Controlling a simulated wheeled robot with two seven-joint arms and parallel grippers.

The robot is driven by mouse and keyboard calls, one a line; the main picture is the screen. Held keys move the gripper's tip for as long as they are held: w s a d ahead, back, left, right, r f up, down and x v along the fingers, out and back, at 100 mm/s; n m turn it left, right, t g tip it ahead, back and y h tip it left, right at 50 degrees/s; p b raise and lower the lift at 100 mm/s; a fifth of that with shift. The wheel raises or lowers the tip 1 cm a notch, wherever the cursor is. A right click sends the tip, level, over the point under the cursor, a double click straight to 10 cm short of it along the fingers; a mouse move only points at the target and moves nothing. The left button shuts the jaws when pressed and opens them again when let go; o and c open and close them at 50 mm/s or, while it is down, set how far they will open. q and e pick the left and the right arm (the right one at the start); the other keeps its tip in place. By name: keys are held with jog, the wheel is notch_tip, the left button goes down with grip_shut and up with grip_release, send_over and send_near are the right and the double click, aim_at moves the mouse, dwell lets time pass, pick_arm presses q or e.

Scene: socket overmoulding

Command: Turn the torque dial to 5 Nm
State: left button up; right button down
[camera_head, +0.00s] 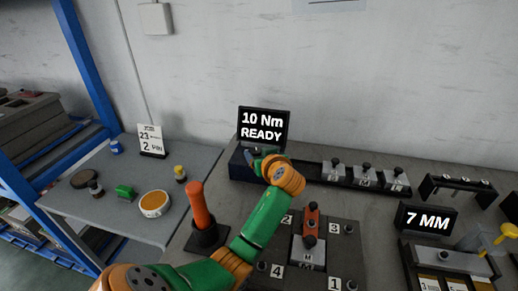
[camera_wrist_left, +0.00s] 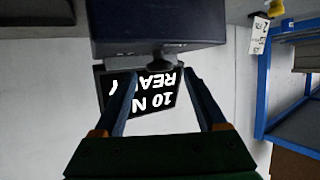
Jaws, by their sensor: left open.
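The torque display (camera_head: 263,124) reads "10 Nm READY" and stands on a dark blue box (camera_head: 240,168). My left gripper (camera_head: 258,153) is in front of this box and hides much of its front. The left wrist view, which is upside down, shows the box (camera_wrist_left: 150,28) with a small dark dial knob (camera_wrist_left: 158,62) on it and the display (camera_wrist_left: 150,100) behind. My left gripper (camera_wrist_left: 160,78) is open there, its fingers apart on either side of the knob's line. I cannot tell whether they touch it. The dial's pointer is not readable. My right gripper is not in view.
A dark fixture plate (camera_head: 345,262) with numbered positions lies in front, with an orange-handled tool on it. A black stand with an orange handle (camera_head: 201,205) is left of my arm. A rack of sockets (camera_head: 365,180) runs right of the box. A "7 MM" display (camera_head: 427,219) stands at right.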

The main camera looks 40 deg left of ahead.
pick_arm(q)
jog(key=shift+x, duration=1.05)
jog(key=shift+d, duration=0.1)
jog(key=shift+c, duration=0.6)
grip_shut()
jog(key=n+g+b, duration=0.1)
jog(key=b, duration=0.1)
jog(key=n+g+y+b, duration=0.1)
jog(key=b, duration=0.2)
jog(key=n+g+b, duration=0.1)
jog(key=g+b, duration=0.1)
jog(key=b, duration=0.1)
jog(key=shift+w+d+f+n+y, duration=0.15)
jog(key=shift+w+f+n+y, duration=0.15)
jog(key=shift+f+n, duration=0.1)
jog(key=shift+r+n+g+b, duration=0.25)
jog(key=shift+n+g+b, duration=0.05)
jog(key=shift+g+b, duration=0.2)
jog(key=shift+r, duration=0.1)
